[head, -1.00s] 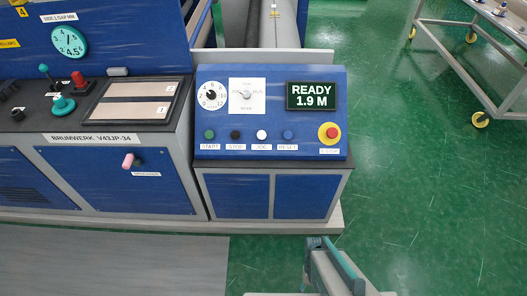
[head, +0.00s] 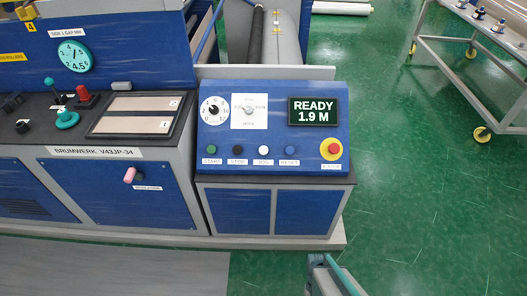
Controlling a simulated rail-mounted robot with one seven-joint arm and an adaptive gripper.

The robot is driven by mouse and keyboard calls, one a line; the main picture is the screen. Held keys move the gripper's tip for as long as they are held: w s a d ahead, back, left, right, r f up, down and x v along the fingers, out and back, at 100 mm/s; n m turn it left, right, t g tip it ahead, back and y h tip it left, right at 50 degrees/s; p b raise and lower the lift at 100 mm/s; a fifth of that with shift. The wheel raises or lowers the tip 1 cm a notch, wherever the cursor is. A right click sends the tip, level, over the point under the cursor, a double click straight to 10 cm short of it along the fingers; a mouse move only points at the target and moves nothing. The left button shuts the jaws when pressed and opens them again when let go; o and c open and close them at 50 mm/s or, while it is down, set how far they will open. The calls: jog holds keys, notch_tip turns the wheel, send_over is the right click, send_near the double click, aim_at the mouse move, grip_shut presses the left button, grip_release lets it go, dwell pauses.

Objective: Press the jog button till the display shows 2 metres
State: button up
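The display (head: 314,111) on the blue control panel reads READY 1.9 M. The white jog button (head: 264,150) sits in the row below it, above a small label, between the black stop button (head: 238,150) and the blue reset button (head: 290,150). Part of my arm or gripper (head: 330,275) shows at the bottom edge, in front of the console and well apart from the jog button. Its fingertips cannot be made out, so I cannot tell whether it is open or shut.
The green start button (head: 212,150) is at the row's left. The red emergency stop (head: 332,149) is at its right. A dial (head: 214,111) and a selector knob (head: 249,111) sit above. A wheeled trolley (head: 455,78) stands at the upper right; green floor (head: 420,210) is clear.

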grip_shut()
dwell(1.0)
